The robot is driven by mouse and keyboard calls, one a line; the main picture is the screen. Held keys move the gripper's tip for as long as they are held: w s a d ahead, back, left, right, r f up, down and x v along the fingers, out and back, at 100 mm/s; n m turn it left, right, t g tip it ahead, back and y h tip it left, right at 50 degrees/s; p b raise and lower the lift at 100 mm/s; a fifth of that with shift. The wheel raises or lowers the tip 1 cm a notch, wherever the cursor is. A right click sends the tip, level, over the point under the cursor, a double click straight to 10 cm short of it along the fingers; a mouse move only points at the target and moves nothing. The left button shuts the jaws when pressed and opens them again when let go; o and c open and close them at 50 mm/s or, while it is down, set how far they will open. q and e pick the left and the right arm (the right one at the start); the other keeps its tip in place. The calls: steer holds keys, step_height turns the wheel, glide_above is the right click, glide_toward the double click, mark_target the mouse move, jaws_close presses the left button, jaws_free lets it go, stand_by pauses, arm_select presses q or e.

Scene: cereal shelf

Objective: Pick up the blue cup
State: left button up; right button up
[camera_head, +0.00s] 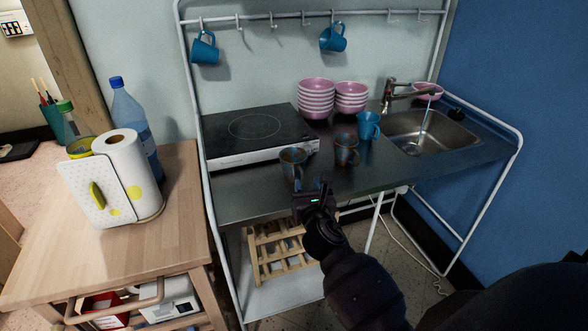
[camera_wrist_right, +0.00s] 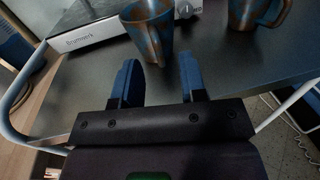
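A plain blue cup (camera_head: 367,126) stands upright on the metal counter, left of the sink. Two more blue cups hang from the rail hooks, one at the left (camera_head: 205,49) and one further right (camera_head: 333,38). Two mottled brown-and-blue cups stand nearer the front, the left one (camera_head: 292,163) and the right one (camera_head: 346,150). My right gripper (camera_head: 312,192) is at the counter's front edge, just in front of the left mottled cup. In the right wrist view the gripper (camera_wrist_right: 160,82) is open and empty, with that cup (camera_wrist_right: 148,30) just beyond its fingertips. My left gripper is not in view.
A hotplate (camera_head: 255,132) lies behind and left of the mottled cups. Stacked pink bowls (camera_head: 316,98) stand behind them, and the sink (camera_head: 425,132) is at the right. A white frame post (camera_head: 207,150) rises at the counter's left. A wooden cart (camera_head: 180,225) carries paper towels.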

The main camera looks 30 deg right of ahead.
mark_target(303, 176)
steer(key=shift+x, duration=2.65)
steer(key=shift+a, duration=0.15)
jaws_close()
